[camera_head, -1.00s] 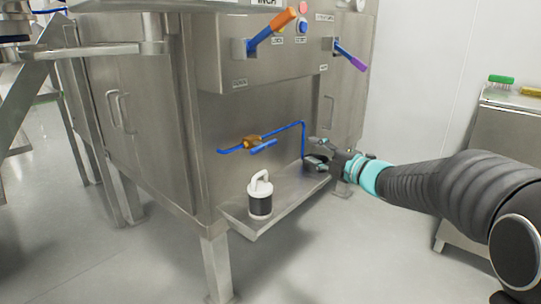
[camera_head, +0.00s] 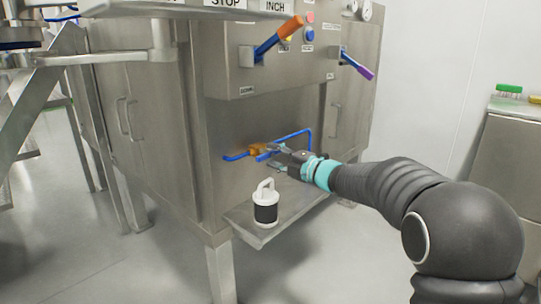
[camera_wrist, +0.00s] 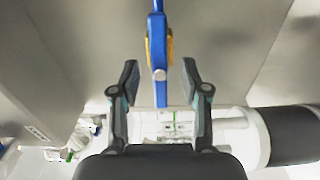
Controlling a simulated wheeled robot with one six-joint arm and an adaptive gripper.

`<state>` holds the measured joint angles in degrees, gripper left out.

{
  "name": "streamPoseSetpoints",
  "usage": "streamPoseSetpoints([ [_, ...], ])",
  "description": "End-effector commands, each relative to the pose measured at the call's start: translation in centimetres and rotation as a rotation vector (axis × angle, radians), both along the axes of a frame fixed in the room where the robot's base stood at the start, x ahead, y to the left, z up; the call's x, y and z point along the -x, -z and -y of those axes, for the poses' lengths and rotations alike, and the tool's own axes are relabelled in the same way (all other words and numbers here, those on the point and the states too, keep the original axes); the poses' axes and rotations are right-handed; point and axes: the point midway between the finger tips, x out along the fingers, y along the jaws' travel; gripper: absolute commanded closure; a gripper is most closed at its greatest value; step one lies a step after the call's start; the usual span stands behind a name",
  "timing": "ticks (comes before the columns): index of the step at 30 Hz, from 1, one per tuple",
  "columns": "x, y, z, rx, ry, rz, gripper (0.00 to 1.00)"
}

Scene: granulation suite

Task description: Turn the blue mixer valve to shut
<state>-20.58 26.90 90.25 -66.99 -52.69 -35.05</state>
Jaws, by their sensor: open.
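The blue mixer valve has a brass-orange body (camera_head: 254,149) on a thin blue pipe (camera_head: 236,157) low on the steel machine's front. Its blue handle (camera_wrist: 158,60) lies roughly in line with the pipe; in the head view my gripper partly hides it. My gripper (camera_head: 273,156) is at the valve from the right. In the wrist view my gripper (camera_wrist: 160,84) is open, one finger on each side of the handle's near end, with a gap on both sides. The brass body shows behind the handle there.
A white container with a black band (camera_head: 265,210) stands on the steel shelf (camera_head: 290,212) below the valve. Above are an orange-gripped lever (camera_head: 279,41), a purple-gripped lever (camera_head: 357,66) and push buttons. A steel cabinet (camera_head: 510,150) stands at right. The floor in front is clear.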

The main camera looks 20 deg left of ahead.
Motion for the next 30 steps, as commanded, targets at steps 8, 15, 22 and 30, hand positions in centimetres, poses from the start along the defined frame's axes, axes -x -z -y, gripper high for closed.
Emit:
streamPoseSetpoints([
  [8,-0.7,0.0,-1.7,0.0,0.0,-0.001,0.54],
  [15,-0.7,0.0,-1.8,0.0,0.001,-0.001,0.54],
  [22,-0.8,0.0,-1.7,0.0,0.001,-0.001,1.0],
  [30,-0.8,0.0,-1.7,-0.004,0.001,-0.012,1.0],
])
